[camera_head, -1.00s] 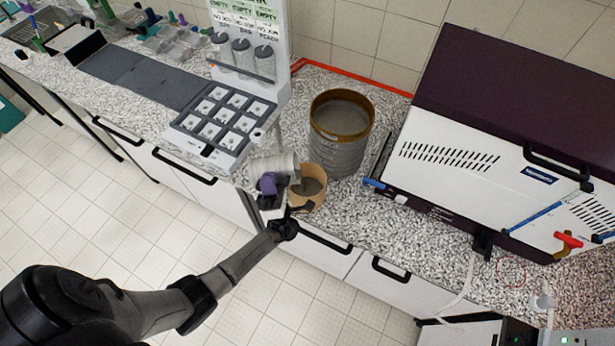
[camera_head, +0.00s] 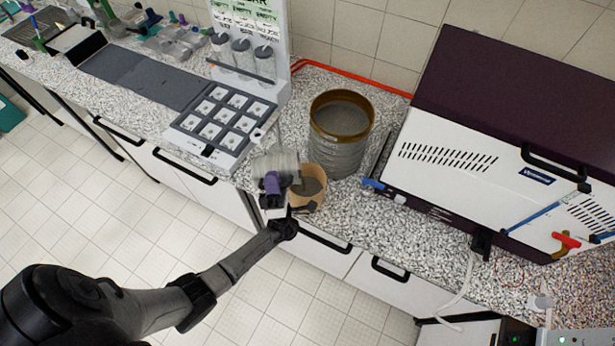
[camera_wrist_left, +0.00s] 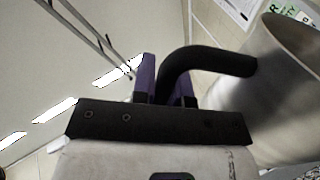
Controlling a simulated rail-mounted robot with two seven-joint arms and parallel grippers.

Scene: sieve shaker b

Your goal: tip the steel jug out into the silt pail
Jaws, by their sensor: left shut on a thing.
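The steel jug (camera_head: 279,166) is tipped onto its side in the head view, its mouth toward the right, over the left rim of the silt pail. The silt pail (camera_head: 318,178) is a tan, open tub near the counter's front edge with grey material inside. My left gripper (camera_head: 271,184) is shut on the jug's handle. In the left wrist view, the purple fingers (camera_wrist_left: 150,80) close on the black handle (camera_wrist_left: 205,60), and the jug's steel wall (camera_wrist_left: 265,95) is at the right. Whether anything is flowing from the jug is not clear. My right gripper is not in view.
A sieve stack (camera_head: 338,150) with a brass rim stands right behind the pail. A grid tray (camera_head: 222,125) lies to the left, below a rack with lidded jars. A large white and dark machine (camera_head: 470,150) fills the right of the counter.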

